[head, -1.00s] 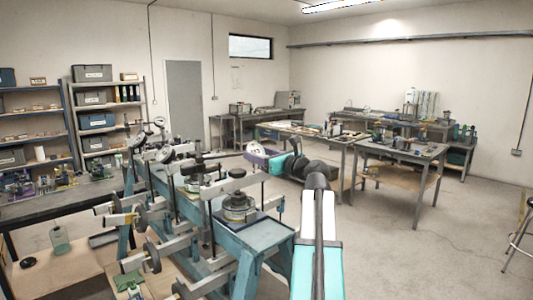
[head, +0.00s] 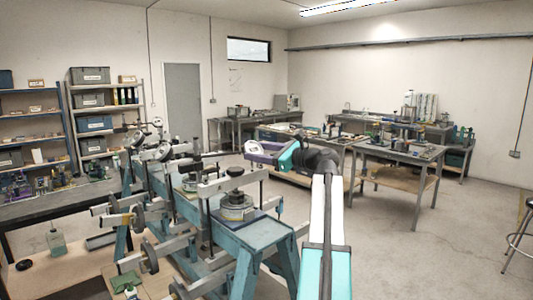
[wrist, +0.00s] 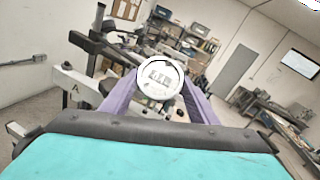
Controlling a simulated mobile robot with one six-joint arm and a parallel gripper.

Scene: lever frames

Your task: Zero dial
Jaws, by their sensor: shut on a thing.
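A round white dial with dark markings on its face (wrist: 160,77) sits between the purple fingers of my gripper (wrist: 163,84) in the wrist view. The fingers are shut on it from both sides, and its face points toward the wrist camera. In the head view my gripper (head: 262,149) is beyond the near end of the blue bench frame, above and behind its weighted levers. The fingers' exact contact points are hidden behind the dial.
The blue lever frame (head: 245,243) with beams, posts and round weights (head: 236,207) stands at front left. Shelves (head: 92,125) and a door line the back left. Grey worktables (head: 400,155) stand at right, with open floor (head: 430,250) before them.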

